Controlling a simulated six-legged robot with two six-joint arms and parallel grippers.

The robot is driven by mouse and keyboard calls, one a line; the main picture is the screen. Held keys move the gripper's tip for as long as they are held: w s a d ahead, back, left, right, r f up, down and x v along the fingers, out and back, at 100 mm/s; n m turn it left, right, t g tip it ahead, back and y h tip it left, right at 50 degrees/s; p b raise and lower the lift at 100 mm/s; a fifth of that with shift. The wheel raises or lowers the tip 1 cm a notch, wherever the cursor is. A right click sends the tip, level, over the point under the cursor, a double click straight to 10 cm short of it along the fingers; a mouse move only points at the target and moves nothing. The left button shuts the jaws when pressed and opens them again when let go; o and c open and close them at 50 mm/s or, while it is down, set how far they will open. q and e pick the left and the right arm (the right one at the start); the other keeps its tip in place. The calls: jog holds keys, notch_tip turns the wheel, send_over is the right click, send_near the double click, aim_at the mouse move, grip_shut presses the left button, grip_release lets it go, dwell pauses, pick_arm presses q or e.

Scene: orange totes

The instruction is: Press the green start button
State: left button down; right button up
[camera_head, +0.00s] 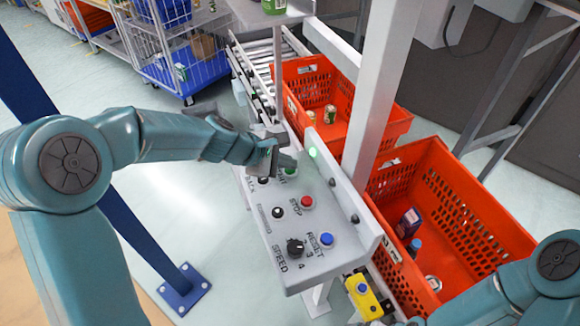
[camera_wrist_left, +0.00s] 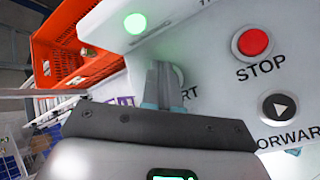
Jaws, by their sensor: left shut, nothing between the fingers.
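The control panel (camera_head: 288,225) slopes below me, with a column of labelled buttons. The green start button (camera_head: 291,171) is at its far end, and only a green sliver shows beside my left gripper (camera_head: 287,162). In the left wrist view the shut, empty fingertips (camera_wrist_left: 162,72) stand over the button's pale round rim (camera_wrist_left: 179,76), and its green face is hidden behind them. The letters RT show just beside. I cannot tell whether the fingertips touch it. My right arm enters at the lower right; its gripper is at most a sliver at the bottom edge.
The red stop button (camera_head: 307,202), blue reset button (camera_head: 326,239) and black speed knob (camera_head: 295,247) are nearer. A green lamp (camera_head: 312,152) glows on the panel's upright back.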

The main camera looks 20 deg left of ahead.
aim_at(287, 172)
pick_arm(q)
jog(key=shift+r+p, duration=0.6)
jog(key=shift+r, duration=0.2)
notch_tip(287, 172, up, 5)
jog(key=p, duration=0.4)
jog(key=shift+p, duration=0.3)
dwell(0.3)
